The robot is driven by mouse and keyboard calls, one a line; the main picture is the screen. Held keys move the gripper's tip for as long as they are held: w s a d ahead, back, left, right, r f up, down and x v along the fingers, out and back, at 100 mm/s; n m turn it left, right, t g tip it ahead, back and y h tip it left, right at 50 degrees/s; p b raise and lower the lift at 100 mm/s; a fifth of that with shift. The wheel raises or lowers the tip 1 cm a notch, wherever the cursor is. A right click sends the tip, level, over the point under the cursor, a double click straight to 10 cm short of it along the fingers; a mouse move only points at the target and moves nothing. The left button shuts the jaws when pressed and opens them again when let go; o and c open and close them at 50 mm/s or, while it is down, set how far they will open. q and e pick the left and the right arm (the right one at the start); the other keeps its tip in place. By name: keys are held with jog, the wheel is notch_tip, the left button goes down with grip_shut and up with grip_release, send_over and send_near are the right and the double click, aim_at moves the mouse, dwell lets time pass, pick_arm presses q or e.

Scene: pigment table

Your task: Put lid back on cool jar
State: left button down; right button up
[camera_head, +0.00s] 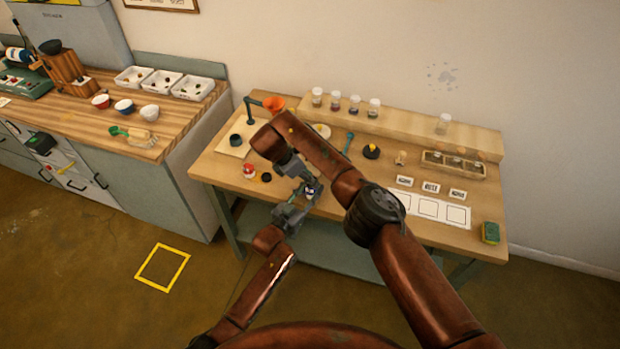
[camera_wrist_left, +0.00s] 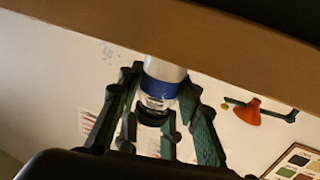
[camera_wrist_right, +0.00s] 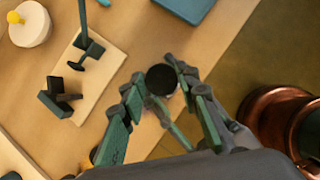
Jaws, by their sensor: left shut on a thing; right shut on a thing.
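The jar (camera_wrist_left: 160,88) is white with a blue band. It sits between the fingertips of my left gripper (camera_wrist_left: 162,84), which is shut on it. In the head view it is a small pale and blue patch (camera_head: 312,189) above my left gripper (camera_head: 296,205), in front of the table. A round black lid (camera_wrist_right: 162,79) is between the fingertips of my right gripper (camera_wrist_right: 155,80), which is shut on it. In the head view my right gripper (camera_head: 303,177) is close beside the jar. The pictures do not show clearly whether lid and jar touch.
The wooden table (camera_head: 225,183) is behind both grippers. Several jars stand on the rear shelf (camera_head: 410,122). Floor in front is free.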

pick_arm(q)
jog(key=shift+s+d, duration=0.1)
jog(key=shift+d, duration=0.15)
pick_arm(e)
jog(key=shift+a+m, duration=0.2)
jog(key=shift+m, duration=0.2)
jog(key=o, duration=0.5)
pick_arm(q)
jog(key=shift+a, duration=0.1)
pick_arm(e)
jog(key=shift+o, duration=1)
jog(key=shift+d, duration=0.1)
jog(key=shift+r, duration=0.15)
jog(key=shift+r, duration=2.15)
